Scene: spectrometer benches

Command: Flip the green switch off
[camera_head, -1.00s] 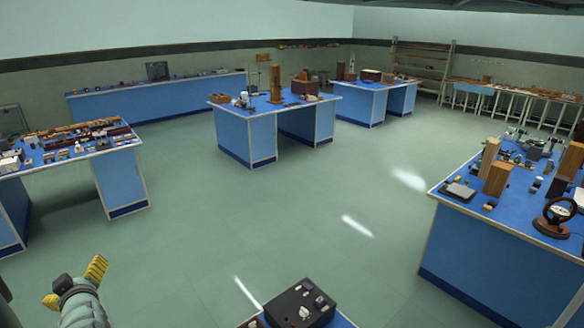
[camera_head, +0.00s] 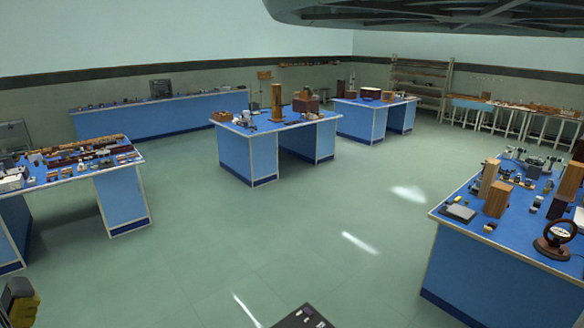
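I cannot make out a green switch in the head view. A dark box (camera_head: 303,317) with small pale and dark parts on top shows at the bottom edge, mostly cut off by the frame. Whether it carries the switch cannot be told. My gripper (camera_head: 22,304) is at the lower left corner, with a dark part and a yellow part showing. Most of it is out of frame, so its opening does not show. It is well left of the dark box, with floor between them in the picture.
A blue bench (camera_head: 462,268) with wooden blocks and instruments stands at the right. Another blue bench (camera_head: 122,200), crowded with small parts, stands at the left. A centre bench (camera_head: 232,155) stands farther back. Open green floor (camera_head: 270,235) lies between them.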

